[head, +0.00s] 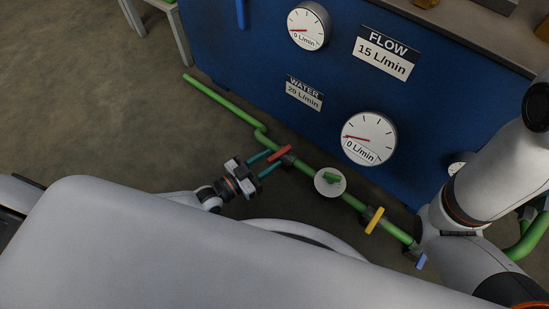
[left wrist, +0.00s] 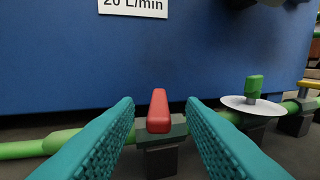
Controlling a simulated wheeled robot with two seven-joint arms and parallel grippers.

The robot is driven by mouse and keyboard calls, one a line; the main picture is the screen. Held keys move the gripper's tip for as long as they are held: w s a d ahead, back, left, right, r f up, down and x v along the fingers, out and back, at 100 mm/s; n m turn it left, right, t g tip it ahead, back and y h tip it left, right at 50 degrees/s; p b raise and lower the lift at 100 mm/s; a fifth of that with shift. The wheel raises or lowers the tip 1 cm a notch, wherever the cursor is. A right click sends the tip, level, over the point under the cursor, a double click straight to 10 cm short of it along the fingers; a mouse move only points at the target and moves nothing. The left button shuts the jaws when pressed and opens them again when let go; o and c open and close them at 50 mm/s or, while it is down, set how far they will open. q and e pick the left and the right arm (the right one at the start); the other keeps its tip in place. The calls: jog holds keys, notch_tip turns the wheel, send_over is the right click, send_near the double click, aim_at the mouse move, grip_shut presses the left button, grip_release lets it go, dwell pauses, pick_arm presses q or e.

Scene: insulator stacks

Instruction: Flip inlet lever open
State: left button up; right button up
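A red lever (head: 280,153) sits on a valve on the left part of the green pipe (head: 310,169). No label marks which lever is the inlet. My left gripper (head: 270,162) is open, its teal fingers pointing at the red lever. In the left wrist view the red lever (left wrist: 158,110) shows between the two fingertips (left wrist: 160,103), with a gap on each side. It points away from the blue panel, across the pipe. My right arm shows at the right of the head view, but its gripper is not clearly visible.
A green knob on a white disc (head: 330,182), a yellow lever (head: 374,220) and a blue lever (head: 421,262) follow along the pipe. The blue panel (head: 255,75) behind carries an upper gauge (head: 308,26) and a lower gauge (head: 368,138), both labelled 0 L/min.

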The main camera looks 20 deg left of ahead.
aim_at(280, 155)
pick_arm(q)
jog(key=shift+b+x, duration=0.35)
jog(key=shift+x, duration=1)
jog(key=shift+c, duration=0.6)
grip_shut()
